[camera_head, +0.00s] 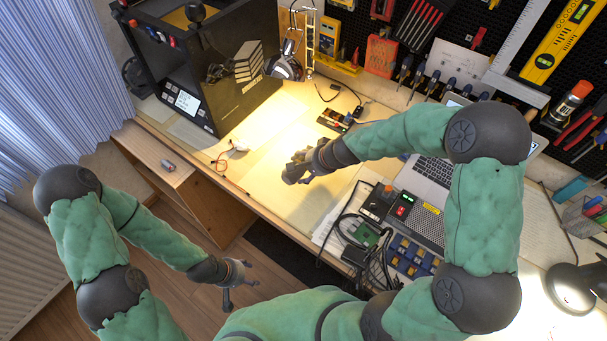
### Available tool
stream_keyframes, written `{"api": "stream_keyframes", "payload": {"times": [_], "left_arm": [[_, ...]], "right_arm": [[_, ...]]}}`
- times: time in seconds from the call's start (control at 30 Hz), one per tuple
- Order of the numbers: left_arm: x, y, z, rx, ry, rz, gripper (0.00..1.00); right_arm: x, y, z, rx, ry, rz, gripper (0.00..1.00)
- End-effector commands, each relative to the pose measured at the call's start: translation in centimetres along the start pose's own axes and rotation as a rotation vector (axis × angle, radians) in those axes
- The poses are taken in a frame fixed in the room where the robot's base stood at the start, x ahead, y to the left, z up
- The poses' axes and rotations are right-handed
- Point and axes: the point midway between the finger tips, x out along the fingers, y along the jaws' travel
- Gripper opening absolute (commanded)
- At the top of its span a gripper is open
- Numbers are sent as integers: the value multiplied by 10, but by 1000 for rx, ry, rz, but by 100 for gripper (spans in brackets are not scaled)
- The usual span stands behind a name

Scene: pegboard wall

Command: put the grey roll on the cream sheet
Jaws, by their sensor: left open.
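A small grey roll (168,165) lies on the wooden ledge left of the desk. A cream sheet (310,205) lies on the lit part of the desk; its edges are hard to tell from the pale desktop. My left gripper (239,295) is open and empty, low over the floor, below and to the right of the roll and well apart from it. My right gripper (291,173) is above the sheet and hides part of it; whether its fingers are open or shut is unclear.
A black 3D-printer-like box (245,85) stands behind the roll. A thin cable (228,178) lies near the desk's front edge. A laptop (432,175), electronics (365,235) and wires crowd the right. Tools hang on the pegboard (460,60).

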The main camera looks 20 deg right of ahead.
Motion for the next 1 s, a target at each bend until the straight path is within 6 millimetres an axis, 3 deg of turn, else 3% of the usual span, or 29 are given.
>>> {"api": "stream_keyframes", "payload": {"times": [0.33, 0.57, 1.0], "left_arm": [[9, -3, -1, 0, 1, 0, 57], [30, -11, -1, 0, 0, 0, 57], [34, -12, -2, 0, 1, 0, 57]], "right_arm": [[25, 0, -11, 0, 0, 0, 27], [48, 16, -11, 0, 0, 0, 27], [52, 18, -11, -1, 1, -1, 27]]}}
